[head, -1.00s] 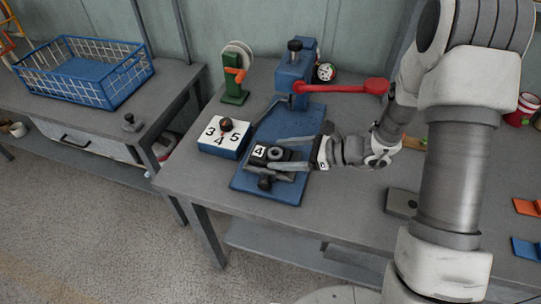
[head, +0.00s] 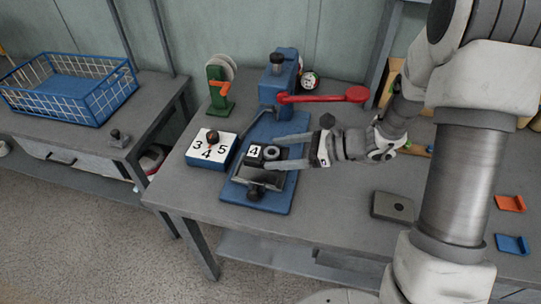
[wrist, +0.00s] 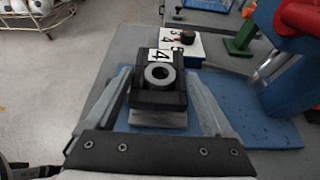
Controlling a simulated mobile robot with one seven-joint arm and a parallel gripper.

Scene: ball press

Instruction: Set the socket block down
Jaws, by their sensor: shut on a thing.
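The socket block is a dark block with a grey ring (head: 271,153) and a white "4" label (head: 254,152). My gripper (head: 270,152) is shut on it, one finger along each side. In the wrist view the socket block (wrist: 158,97) sits between the two fingers, its ring facing the camera.
A grey block (head: 392,207) lies to the right; the bench between is clear.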

